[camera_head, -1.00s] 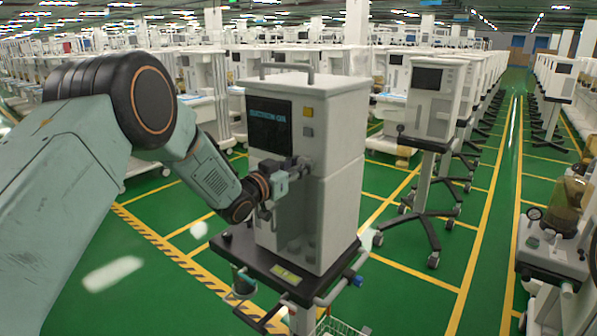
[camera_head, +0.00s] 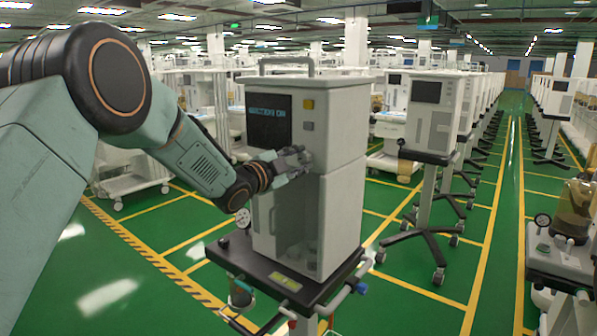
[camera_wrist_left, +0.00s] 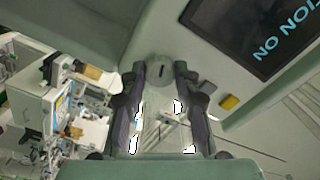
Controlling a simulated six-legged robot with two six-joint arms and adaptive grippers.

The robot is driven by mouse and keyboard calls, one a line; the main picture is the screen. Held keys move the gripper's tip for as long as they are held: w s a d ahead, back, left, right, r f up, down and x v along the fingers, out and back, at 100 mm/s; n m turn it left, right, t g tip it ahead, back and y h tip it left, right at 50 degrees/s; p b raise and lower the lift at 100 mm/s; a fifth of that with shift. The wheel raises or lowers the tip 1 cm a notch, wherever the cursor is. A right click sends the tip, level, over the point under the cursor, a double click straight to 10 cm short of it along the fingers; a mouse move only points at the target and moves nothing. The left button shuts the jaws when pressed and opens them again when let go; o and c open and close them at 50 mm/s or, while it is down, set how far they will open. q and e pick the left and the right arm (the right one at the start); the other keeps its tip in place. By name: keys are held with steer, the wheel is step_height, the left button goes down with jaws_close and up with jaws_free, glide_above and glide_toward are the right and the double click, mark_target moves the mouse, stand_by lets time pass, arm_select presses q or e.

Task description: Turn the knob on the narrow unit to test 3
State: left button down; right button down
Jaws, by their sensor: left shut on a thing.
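The narrow unit (camera_head: 340,130) is a tall pale box on a dark wheeled base (camera_head: 300,285). The knob (camera_wrist_left: 160,72) is a grey disc with a dark mark, beside the yellow button (camera_wrist_left: 229,102). My left gripper (camera_head: 297,160) is at the unit's front below the buttons. In the wrist view its fingers (camera_wrist_left: 160,76) are shut on the knob's two sides. The head view hides the knob behind the gripper. My right gripper is not in view.
Rows of similar carts (camera_head: 430,110) stand behind and to the right. A cart with a gauge and an amber canister (camera_head: 572,210) is at the right edge. A carry handle (camera_head: 286,64) tops the unit. Green floor with yellow lines is clear on the left and in the right aisle.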

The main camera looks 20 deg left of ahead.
arm_select(q)
steer(key=m+b, duration=0.7)
steer(key=shift+f, duration=0.2)
steer(key=shift+r+m+b, duration=0.2)
steer(key=shift+m+b, duration=1.3)
steer(key=shift+b, duration=0.1)
steer(key=c, duration=1)
jaws_free()
steer(key=shift+a, duration=0.1)
steer(key=shift+s, duration=0.1)
steer(key=v, duration=1.2)
steer(key=shift+r, duration=0.1)
